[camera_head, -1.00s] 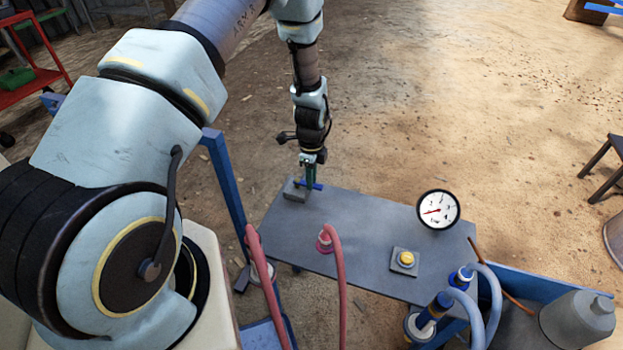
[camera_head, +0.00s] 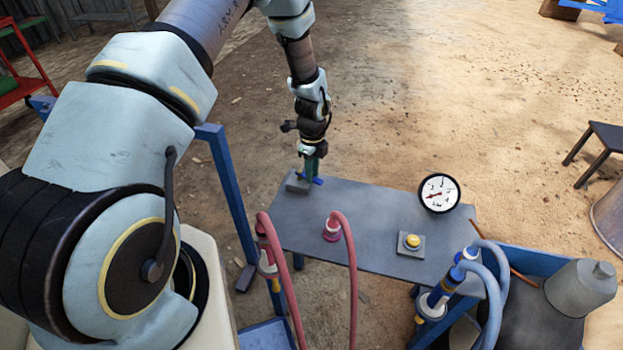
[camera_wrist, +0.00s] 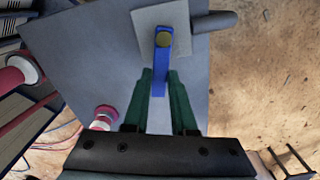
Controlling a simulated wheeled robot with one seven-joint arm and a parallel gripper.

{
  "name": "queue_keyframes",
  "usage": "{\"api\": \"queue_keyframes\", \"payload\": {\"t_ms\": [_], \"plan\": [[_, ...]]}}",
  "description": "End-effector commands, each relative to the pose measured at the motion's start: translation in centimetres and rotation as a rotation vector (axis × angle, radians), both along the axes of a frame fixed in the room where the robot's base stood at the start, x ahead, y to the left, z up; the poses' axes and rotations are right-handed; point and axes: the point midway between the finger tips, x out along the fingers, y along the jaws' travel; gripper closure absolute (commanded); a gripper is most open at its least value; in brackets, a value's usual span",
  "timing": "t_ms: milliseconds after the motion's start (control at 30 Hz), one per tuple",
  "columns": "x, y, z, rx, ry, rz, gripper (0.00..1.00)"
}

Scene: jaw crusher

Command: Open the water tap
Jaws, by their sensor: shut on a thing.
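The water tap has a blue lever handle (camera_wrist: 162,55) with a brass-coloured pivot (camera_wrist: 163,40) on a grey block (camera_head: 297,186). It sits at the far left corner of the grey panel (camera_head: 375,215). In the wrist view the lever points from the pivot down the picture, toward my gripper. My gripper (camera_wrist: 160,75) has its green fingers on both sides of the lever's free end, shut on it. In the head view my gripper (camera_head: 309,176) comes down on the tap from above and hides part of the lever.
A dial gauge (camera_head: 439,193) and a yellow button (camera_head: 412,241) are on the panel's right part. Red hoses (camera_head: 350,270) rise at the front left, blue hoses (camera_head: 490,275) at the front right. A grey pipe stub (camera_wrist: 214,22) leaves the tap block.

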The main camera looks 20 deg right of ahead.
Motion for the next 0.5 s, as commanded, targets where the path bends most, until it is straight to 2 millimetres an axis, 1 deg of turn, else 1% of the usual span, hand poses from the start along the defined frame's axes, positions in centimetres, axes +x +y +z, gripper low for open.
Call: {"api": "queue_keyframes", "payload": {"t_ms": [100, 500], "plan": [[0.2, 0.2, -0.1, -0.001, -0.001, -0.101, 1.0], [-0.4, 1.8, 0.2, -0.001, -0.001, -0.481, 1.0]]}}
